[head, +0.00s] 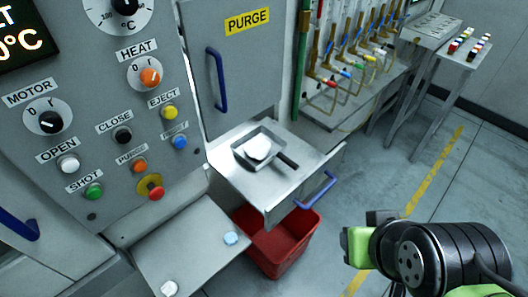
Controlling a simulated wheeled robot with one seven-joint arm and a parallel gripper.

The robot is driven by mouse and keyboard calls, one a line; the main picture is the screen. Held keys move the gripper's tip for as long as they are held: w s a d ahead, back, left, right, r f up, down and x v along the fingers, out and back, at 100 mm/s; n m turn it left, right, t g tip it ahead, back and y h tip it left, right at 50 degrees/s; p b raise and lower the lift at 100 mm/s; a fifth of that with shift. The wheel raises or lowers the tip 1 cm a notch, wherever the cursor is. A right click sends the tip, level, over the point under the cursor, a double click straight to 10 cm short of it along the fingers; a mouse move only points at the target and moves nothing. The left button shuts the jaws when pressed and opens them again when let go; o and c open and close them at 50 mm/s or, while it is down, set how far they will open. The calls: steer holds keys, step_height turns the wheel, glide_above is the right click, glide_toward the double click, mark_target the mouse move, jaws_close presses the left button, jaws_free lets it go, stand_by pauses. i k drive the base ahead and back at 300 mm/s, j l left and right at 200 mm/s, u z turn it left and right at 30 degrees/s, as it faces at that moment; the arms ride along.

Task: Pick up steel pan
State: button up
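The steel pan (273,139) is a small square grey pan with a dark handle (287,159) that points down and right. It sits upright on a pulled-out metal drawer or shelf (233,173) below the PURGE door. A white lump (258,148) lies in the pan. My arm's black and green end shows at the lower right, well apart from the pan. Its fingers cannot be made out clearly, so I cannot tell whether my gripper (361,240) is open or shut.
A red bin (285,247) stands under the drawer, which has a blue handle (316,190). A lower metal shelf (195,250) holds two small pale pieces. A control panel (60,165) is at left. Benches with hoses stand at upper right. The floor (400,165) is clear on the right.

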mark_target(256, 148)
steer(key=i+l+u, duration=0.15)
steer(key=u, duration=0.3)
steer(key=i+l+u, duration=0.1)
steer(key=l+u, duration=0.2)
steer(key=u, duration=0.15)
steer(key=i+l+u, duration=0.1)
steer(key=l+u, duration=0.15)
steer(key=u, duration=0.15)
steer(key=l+u, duration=0.3)
steer(key=u, duration=0.15)
steer(key=l+u, duration=0.3)
steer(key=u, duration=0.15)
steer(key=l+u, duration=0.25)
steer(key=u, duration=0.2)
